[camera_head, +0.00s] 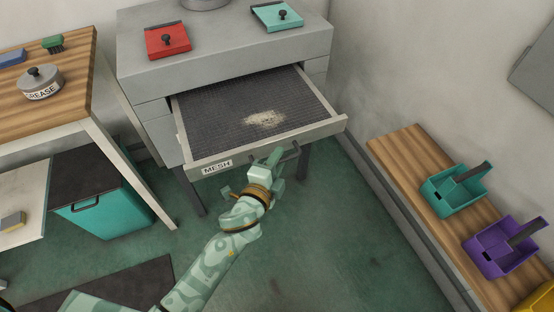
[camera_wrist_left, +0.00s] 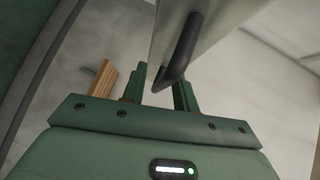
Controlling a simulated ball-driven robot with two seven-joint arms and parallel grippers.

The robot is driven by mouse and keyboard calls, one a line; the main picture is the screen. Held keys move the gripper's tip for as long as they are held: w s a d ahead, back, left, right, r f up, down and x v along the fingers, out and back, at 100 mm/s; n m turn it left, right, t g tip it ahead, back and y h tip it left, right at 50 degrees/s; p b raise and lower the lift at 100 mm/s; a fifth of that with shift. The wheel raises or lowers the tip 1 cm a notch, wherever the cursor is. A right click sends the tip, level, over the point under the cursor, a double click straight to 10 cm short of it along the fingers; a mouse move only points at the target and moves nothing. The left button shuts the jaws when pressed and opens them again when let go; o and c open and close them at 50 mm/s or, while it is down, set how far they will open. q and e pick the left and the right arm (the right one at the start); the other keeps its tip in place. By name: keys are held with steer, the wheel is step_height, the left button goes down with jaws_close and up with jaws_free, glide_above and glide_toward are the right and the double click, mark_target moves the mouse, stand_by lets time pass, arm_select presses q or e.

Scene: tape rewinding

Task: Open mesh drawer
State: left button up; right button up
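The mesh drawer (camera_head: 215,112) is pulled well out of the grey cabinet. Its dark mesh floor shows, with a pale powdery patch (camera_head: 266,121) on it. Its front carries a MESH label (camera_head: 217,166) and a dark bar handle, which shows in the left wrist view (camera_wrist_left: 182,48). My left gripper (camera_head: 279,161) is at the handle, to the right of the label. In the left wrist view its two fingers (camera_wrist_left: 161,88) stand apart with the handle's lower end in the gap. Firm contact is not clear. My right gripper is not in view.
The grey cabinet (camera_head: 225,55) carries a red lidded piece (camera_head: 168,42) and a teal one (camera_head: 277,18). A wooden table (camera_head: 75,85) with a grease tin (camera_head: 40,84) stands left, a teal bin (camera_head: 115,213) below.

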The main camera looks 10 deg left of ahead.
arm_select(q)
steer(key=shift+s, duration=0.1)
steer(key=p+v, duration=0.1)
steer(key=v, duration=1.5)
steer(key=shift+p, duration=0.3)
